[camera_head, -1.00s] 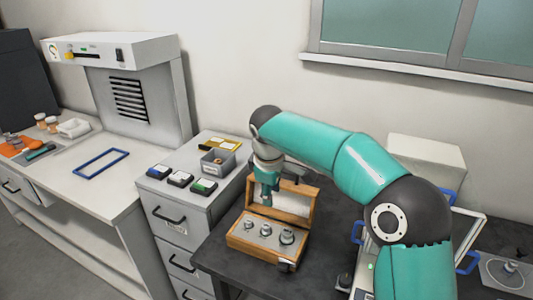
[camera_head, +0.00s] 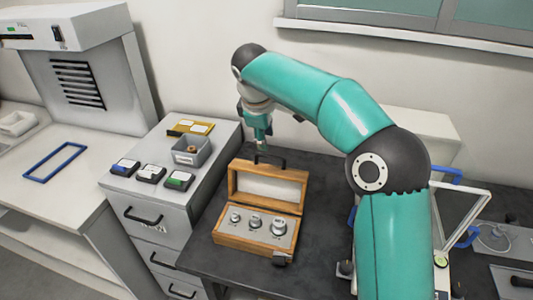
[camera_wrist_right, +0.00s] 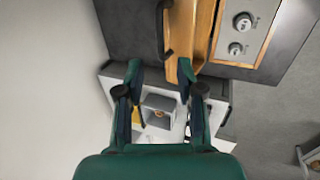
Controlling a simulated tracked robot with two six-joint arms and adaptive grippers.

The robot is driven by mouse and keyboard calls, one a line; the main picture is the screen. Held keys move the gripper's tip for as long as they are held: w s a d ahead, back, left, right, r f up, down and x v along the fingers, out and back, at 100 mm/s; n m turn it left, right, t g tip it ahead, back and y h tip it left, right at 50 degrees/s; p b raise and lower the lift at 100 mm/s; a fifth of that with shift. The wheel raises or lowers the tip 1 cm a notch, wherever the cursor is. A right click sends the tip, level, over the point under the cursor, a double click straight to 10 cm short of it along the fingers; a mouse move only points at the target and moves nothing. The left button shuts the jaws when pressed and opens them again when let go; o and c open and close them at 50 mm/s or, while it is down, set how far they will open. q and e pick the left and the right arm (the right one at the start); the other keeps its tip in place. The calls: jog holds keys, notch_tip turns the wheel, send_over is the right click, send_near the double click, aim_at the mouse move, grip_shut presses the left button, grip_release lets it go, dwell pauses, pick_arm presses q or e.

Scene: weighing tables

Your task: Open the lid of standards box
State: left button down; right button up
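The wooden standards box (camera_head: 228,239) stands on the dark table with its lid (camera_head: 297,193) raised and leaning back. Several metal weights, including a larger one (camera_head: 278,227), sit in its grey insert. A black handle (camera_head: 270,160) shows at the lid's top edge and also in the right wrist view (camera_wrist_right: 160,32). My right gripper (camera_head: 262,146) is above and behind the lid's top edge, near the handle. In the right wrist view, its fingers (camera_wrist_right: 160,72) are apart with nothing between them. My left gripper is not in view.
A grey drawer cabinet (camera_head: 150,230) stands left of the table, with a small grey bin (camera_head: 186,157) and several small cases on top. A balance with a glass shield (camera_head: 462,215) is to the right. Dark table surface (camera_head: 325,205) is clear right of the box.

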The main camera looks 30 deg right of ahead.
aim_at(268, 155)
jog(key=x, duration=0.7)
jog(key=shift+f, duration=0.25)
jog(key=shift+c, duration=0.3)
grip_shut()
